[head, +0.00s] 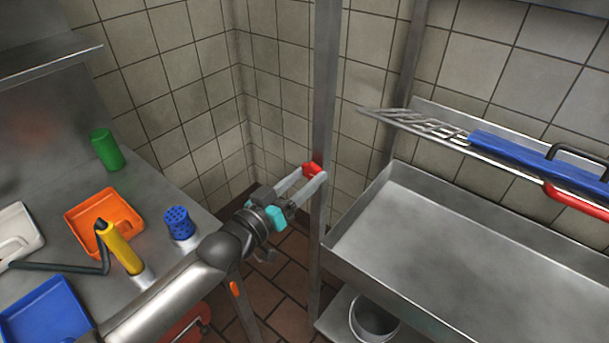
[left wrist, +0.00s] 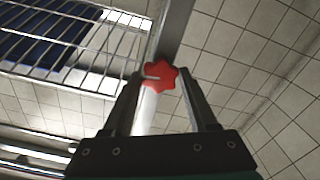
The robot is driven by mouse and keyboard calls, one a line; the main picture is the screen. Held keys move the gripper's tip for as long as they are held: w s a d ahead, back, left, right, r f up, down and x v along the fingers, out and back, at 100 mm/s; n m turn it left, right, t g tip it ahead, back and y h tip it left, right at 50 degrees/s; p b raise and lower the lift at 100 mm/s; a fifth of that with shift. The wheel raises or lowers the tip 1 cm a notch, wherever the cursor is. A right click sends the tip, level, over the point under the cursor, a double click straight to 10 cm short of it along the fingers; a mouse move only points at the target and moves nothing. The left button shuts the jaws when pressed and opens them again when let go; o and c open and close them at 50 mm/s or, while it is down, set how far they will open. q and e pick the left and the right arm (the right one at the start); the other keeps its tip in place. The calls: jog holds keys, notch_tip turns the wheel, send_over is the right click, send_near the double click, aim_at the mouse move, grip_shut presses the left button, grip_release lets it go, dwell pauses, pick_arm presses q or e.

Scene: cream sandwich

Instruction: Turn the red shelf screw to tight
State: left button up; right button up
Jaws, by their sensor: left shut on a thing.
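The red shelf screw (head: 311,169) sits on the upright metal post (head: 324,100) at the middle of the head view. In the left wrist view the screw (left wrist: 162,77) shows as a lobed red knob against the post. My left gripper (head: 308,180) reaches it from the lower left, with one finger on each side of the knob, shut on it. In the left wrist view the fingers (left wrist: 160,88) flank the knob. A thin pale mark shows on the knob's left part. My right gripper is in neither view.
A metal sink-like shelf (head: 440,225) stands right of the post, with a wire rack (head: 420,124) and a blue item (head: 530,155) above. Left is a counter with a green cup (head: 106,150), orange tray (head: 88,212), blue perforated holder (head: 179,224) and yellow-handled tool (head: 121,250).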

pick_arm(q)
jog(key=shift+m, duration=0.7)
jog(key=o, duration=1.4)
jog(key=shift+c, duration=0.2)
jog(key=p+v, duration=0.1)
jog(key=v, duration=1.4)
jog(key=shift+p, duration=0.4)
jog(key=shift+s+a, duration=0.1)
jog(key=shift+s, duration=0.05)
